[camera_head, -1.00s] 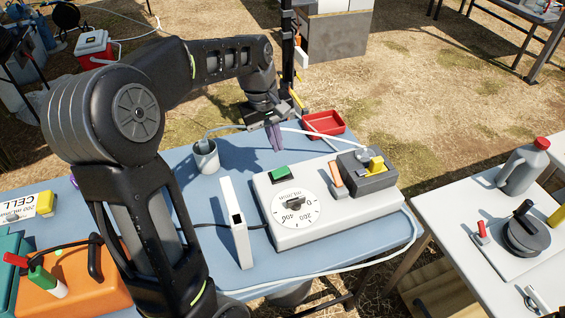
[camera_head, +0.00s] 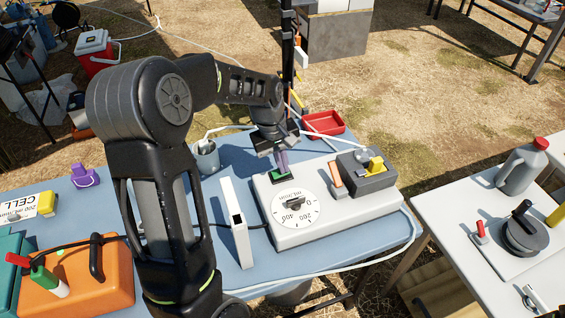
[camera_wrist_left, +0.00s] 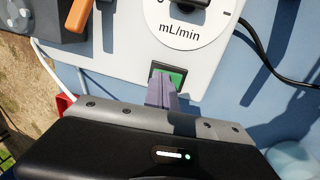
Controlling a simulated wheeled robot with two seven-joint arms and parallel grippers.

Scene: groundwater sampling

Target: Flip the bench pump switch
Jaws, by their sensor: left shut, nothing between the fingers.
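The bench pump (camera_head: 325,222) is a white box on the blue table, with a round mL/min dial (camera_head: 295,209) on its top face. Its green rocker switch (camera_wrist_left: 174,76) sits in a dark frame near the box edge, and it also shows in the head view (camera_head: 278,177). My left gripper (camera_head: 282,168) is shut and empty, its purple fingers pointing down at the switch. In the left wrist view the fingertips (camera_wrist_left: 161,84) overlap the near part of the switch; I cannot tell whether they touch it. My right gripper is not in view.
A grey pump head (camera_head: 366,180) with a yellow part and an orange lever (camera_head: 336,174) sit on the box's right. A white upright panel (camera_head: 236,222) and a grey cup (camera_head: 206,157) stand to the left. A red tray (camera_head: 323,123) lies behind.

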